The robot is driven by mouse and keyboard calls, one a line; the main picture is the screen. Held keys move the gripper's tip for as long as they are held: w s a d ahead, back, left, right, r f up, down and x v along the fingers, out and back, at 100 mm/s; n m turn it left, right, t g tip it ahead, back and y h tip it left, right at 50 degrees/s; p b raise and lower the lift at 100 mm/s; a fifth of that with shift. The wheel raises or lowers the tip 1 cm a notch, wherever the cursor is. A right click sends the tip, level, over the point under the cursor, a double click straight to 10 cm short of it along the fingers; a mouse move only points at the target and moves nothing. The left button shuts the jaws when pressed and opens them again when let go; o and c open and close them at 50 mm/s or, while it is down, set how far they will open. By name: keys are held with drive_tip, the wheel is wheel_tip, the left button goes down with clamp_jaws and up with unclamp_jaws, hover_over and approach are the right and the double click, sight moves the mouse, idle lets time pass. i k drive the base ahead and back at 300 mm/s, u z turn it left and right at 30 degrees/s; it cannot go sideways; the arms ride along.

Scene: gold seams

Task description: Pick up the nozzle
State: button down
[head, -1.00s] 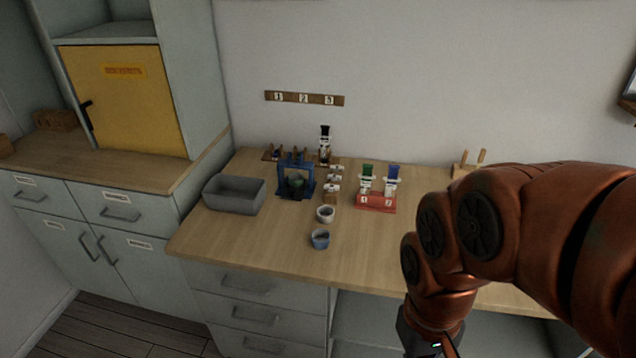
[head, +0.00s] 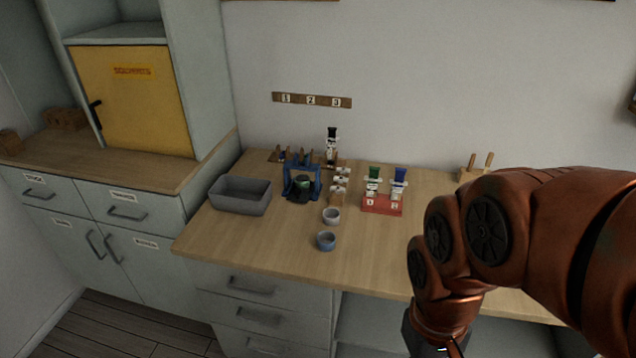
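I cannot single out the nozzle for sure; the tools on the worktop (head: 290,250) are small. Several small dark-tipped pieces (head: 283,154) stand in a row at the back, behind a blue stand (head: 302,182). An upright black-topped tube (head: 331,145) stands right of them. A red holder (head: 382,206) carries a green-topped tube (head: 374,174) and a blue-topped tube (head: 399,177). Only the dark base of my gripper (head: 420,338) shows at the bottom edge, in front of the worktop; its fingers are out of frame.
A grey bin (head: 240,195) stands at the left of the worktop. A pale cup (head: 331,216) and a blue cup (head: 326,241) stand near the middle. A wooden block with pegs (head: 474,172) is at the back right. The front left of the worktop is clear.

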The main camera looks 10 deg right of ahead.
sight(337, 189)
drive_tip(key=u, duration=0.55)
drive_tip(key=k, duration=0.65)
drive_tip(key=u, duration=1.2)
drive_tip(key=i, duration=1.95)
drive_tip(key=z, duration=1.3)
drive_tip(key=i, duration=0.6)
drive_tip(key=z, duration=0.55)
